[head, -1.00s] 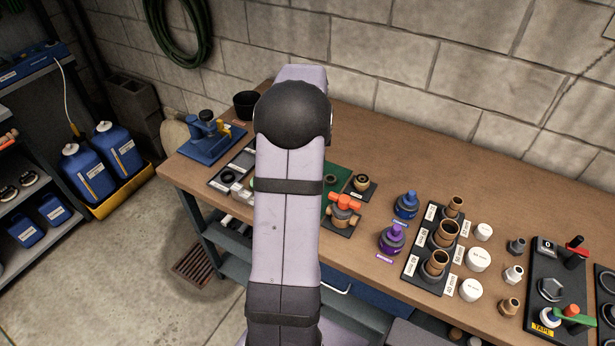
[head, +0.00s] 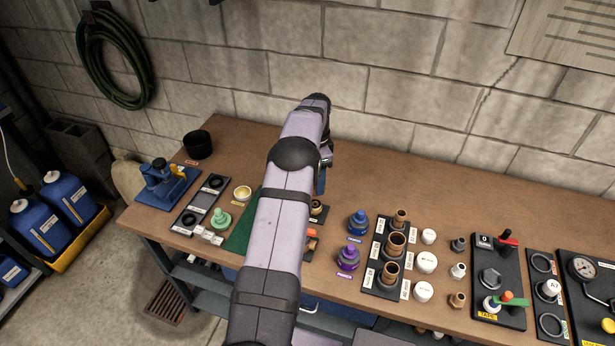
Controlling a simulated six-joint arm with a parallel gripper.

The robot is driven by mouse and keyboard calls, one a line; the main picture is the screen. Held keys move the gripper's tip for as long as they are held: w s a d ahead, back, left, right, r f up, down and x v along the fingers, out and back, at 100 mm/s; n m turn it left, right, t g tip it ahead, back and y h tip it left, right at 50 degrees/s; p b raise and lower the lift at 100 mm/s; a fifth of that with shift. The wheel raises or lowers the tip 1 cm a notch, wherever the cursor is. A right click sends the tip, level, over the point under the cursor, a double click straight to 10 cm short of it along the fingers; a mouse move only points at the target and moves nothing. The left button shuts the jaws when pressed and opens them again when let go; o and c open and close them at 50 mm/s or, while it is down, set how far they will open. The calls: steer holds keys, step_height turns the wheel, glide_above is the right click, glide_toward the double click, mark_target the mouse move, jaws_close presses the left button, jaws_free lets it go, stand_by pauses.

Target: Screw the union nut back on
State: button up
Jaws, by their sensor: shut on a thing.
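My gripper (head: 322,175) hangs from the far end of my arm above the bench. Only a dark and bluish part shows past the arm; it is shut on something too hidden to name. I cannot make out a union nut for certain. Below it, a brass and black round fitting (head: 318,209) sits on a dark pad. An orange-handled valve (head: 311,236) is mostly covered by my arm. A green mat (head: 241,233) shows at the arm's left.
A blue fitting (head: 358,222) and a purple fitting (head: 347,258) stand right of my arm, beside a black rack (head: 375,282) of brown sockets.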

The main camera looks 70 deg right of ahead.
steer(key=shift+f+b, duration=1.25)
steer(key=shift+f, duration=0.5)
steer(key=shift+f+b, duration=1.6)
steer(key=shift+f, duration=1.05)
stand_by(2.8)
steer(key=o, duration=1.1)
